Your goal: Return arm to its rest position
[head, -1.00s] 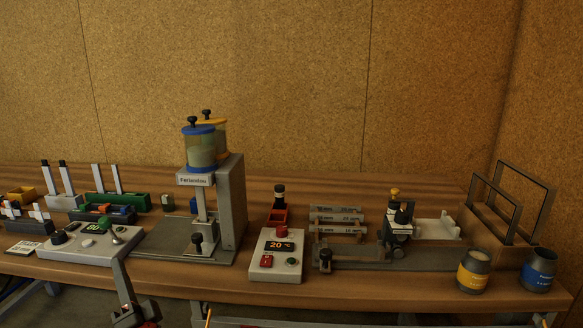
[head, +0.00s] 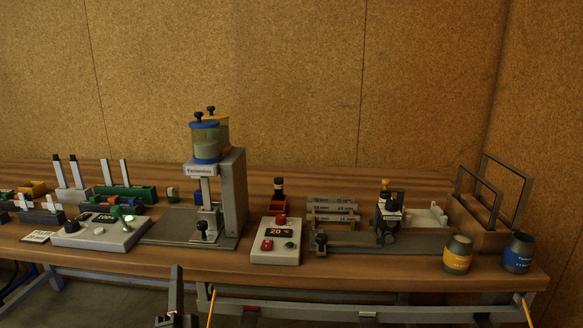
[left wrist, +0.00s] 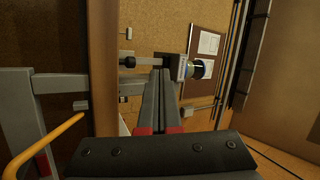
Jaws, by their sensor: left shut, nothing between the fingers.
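My left gripper (head: 176,288) is at the bottom of the head view, in front of the bench's front edge and apart from the things on the bench. Its fingers point up in the picture. In the left wrist view its two dark fingers (left wrist: 160,97) lie side by side, shut with nothing between them. Red marks show at the base of the fingers. The gripper's lower part is cut off by the bottom of the head view. I do not make out my right gripper.
The wooden bench (head: 390,275) has a control box (head: 100,232) at left, a dispenser stand (head: 233,195) and a box reading 20 (head: 282,240). At right are a fixture (head: 390,215), two dark frames (head: 500,190), a yellow-banded pot (head: 457,255) and a blue-banded pot (head: 518,253).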

